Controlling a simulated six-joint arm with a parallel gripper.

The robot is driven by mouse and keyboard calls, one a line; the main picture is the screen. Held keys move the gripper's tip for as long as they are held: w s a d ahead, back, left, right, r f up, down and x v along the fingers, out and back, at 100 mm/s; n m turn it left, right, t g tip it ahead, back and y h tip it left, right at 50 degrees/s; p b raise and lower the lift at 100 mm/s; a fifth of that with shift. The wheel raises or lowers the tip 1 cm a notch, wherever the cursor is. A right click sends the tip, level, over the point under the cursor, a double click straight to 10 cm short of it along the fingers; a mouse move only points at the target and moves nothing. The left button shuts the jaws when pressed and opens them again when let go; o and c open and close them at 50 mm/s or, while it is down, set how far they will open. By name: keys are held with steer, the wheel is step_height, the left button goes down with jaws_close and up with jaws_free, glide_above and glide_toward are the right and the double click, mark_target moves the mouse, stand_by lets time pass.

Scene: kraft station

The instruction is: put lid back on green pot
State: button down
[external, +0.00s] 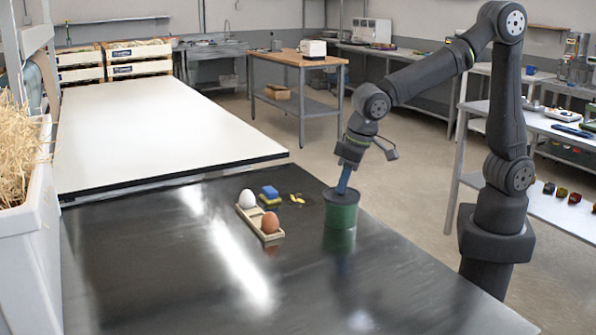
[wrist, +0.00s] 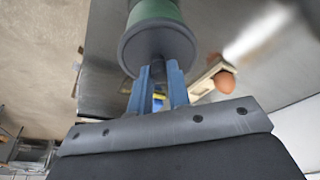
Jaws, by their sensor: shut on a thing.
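The green pot (external: 339,216) stands on the dark shiny table near its right edge. The dark grey round lid (external: 333,196) is at the top of the pot, level and lined up with it, with no clear gap showing. In the wrist view the lid (wrist: 157,46) covers the pot's mouth, and the green side of the pot (wrist: 155,12) shows beyond it. My gripper (external: 343,188) points down from above the pot. Its blue fingers (wrist: 158,72) are shut on the lid's handle, which they mostly hide.
A wooden egg holder (external: 257,221) with a white egg (external: 247,198) and a brown egg (external: 270,222) lies left of the pot. A blue and yellow sponge (external: 269,194) and small yellow pieces (external: 297,198) lie behind it. The front of the dark table (external: 190,290) is clear.

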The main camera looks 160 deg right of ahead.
steer(key=c, duration=0.8)
jaws_free()
steer(key=shift+r, duration=3.5)
jaws_close()
